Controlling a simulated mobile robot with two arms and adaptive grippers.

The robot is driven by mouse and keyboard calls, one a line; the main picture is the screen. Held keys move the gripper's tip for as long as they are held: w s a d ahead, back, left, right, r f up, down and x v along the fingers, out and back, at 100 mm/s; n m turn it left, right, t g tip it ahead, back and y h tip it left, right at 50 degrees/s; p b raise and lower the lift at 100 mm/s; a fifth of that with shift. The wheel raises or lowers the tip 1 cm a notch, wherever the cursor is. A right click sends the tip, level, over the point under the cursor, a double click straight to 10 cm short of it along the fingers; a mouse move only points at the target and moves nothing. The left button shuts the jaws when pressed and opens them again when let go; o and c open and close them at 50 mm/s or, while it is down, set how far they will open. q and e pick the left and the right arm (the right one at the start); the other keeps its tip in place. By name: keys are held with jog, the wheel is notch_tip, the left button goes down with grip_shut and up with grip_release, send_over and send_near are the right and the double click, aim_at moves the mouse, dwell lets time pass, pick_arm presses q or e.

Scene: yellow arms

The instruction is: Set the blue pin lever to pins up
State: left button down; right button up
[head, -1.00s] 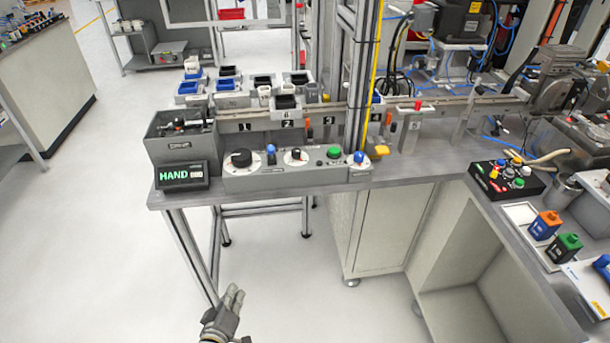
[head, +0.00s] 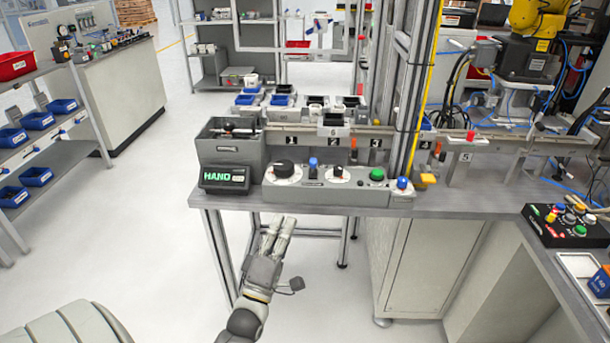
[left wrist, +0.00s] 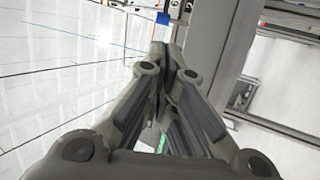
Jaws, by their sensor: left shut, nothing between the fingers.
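A small blue lever (head: 313,164) stands upright on the grey control panel (head: 325,190), between two black knobs. I take it to be the pin lever. A second blue knob (head: 403,184) sits on a separate block at the panel's right end. My left gripper (head: 283,222) is shut and empty, in front of and below the bench edge, lower than the panel and apart from it. Its closed fingers (left wrist: 162,60) fill the middle of the left wrist view. The lever is not clearly visible there. My right gripper is out of view.
A black knob (head: 285,169), another knob (head: 338,173) and a green button (head: 377,175) flank the lever. A display reading HAND (head: 224,178) stands left of the panel. A yellow vertical cable and metal posts (head: 408,90) rise behind it. The floor before the bench is clear.

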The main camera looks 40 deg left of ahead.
aim_at(313, 166)
pick_arm(q)
jog(key=p+x, duration=0.2)
jog(key=x, duration=1.2)
jog(key=shift+p, duration=0.35)
jog(key=shift+d, duration=0.1)
